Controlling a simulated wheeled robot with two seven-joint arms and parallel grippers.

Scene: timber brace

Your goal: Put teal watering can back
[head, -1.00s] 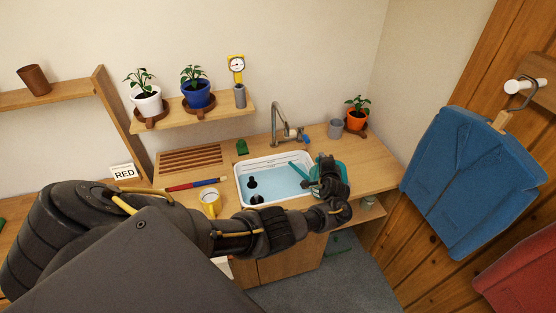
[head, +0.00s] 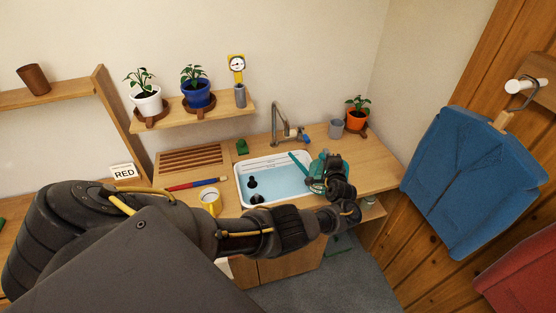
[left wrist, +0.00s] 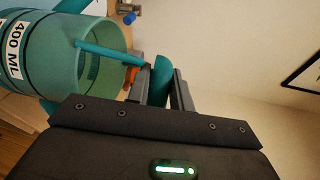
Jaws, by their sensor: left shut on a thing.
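The teal watering can (head: 318,172) is at the right end of the sink in the head view, its spout pointing up and left over the basin. My left gripper (head: 337,183) is shut on it from the right and hides part of it. In the left wrist view the can (left wrist: 70,55) shows a "400 ML" label and an open top, and its teal handle sits between the fingers of my left gripper (left wrist: 160,88). Whether the can touches the counter or sink rim cannot be told. My right gripper is not in view.
The sink (head: 262,180) holds water and dark items. A tap (head: 281,125) stands behind it. A grey cup (head: 336,128) and an orange plant pot (head: 357,121) stand at the back right. Counter right of the can is clear.

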